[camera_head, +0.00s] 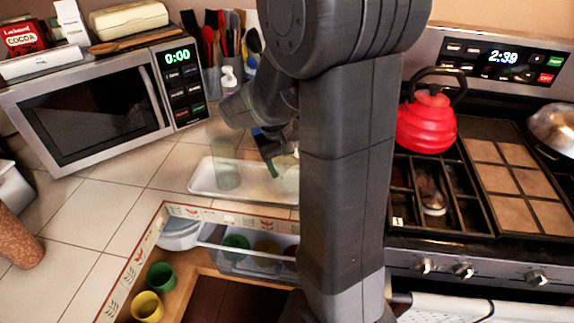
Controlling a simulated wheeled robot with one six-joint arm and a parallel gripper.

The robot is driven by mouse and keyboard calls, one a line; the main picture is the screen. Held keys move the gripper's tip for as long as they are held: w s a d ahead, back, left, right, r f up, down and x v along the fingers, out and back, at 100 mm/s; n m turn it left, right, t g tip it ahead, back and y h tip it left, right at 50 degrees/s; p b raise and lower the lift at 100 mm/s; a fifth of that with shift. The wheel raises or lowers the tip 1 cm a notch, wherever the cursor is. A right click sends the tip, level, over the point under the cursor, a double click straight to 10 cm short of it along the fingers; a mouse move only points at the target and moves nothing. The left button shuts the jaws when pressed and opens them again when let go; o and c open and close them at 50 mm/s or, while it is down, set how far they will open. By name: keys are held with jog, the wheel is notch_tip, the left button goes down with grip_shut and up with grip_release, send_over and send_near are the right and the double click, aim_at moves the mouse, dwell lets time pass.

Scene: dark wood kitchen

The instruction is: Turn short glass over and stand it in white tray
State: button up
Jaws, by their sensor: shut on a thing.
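The white tray (205,186) lies on the tiled counter in front of the microwave, its right end hidden behind my arm. A clear, faintly green glass (228,172) stands in the tray's left part. My gripper (281,166) is over the tray's right part, partly hidden by my arm. It is shut on a second clear glass, the short glass (287,176), which shows just left of my arm. I cannot tell which way up this glass is, or whether it touches the tray.
An open drawer below the counter edge holds a clear bin (225,260) with coloured cups; a green cup (161,276) and a yellow cup (147,306) are left of it. The microwave (95,105) stands behind left, a red kettle (430,122) on the stove right. Counter left of the tray is clear.

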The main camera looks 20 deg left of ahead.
jog(key=shift+f, duration=0.5)
jog(key=shift+f, duration=0.1)
jog(key=shift+f, duration=0.15)
jog(key=o, duration=1.2)
notch_tip(320, 180, up, 14)
jog(key=s+a, duration=0.2)
jog(key=shift+s+a+f, duration=0.15)
jog(key=shift+f, duration=0.1)
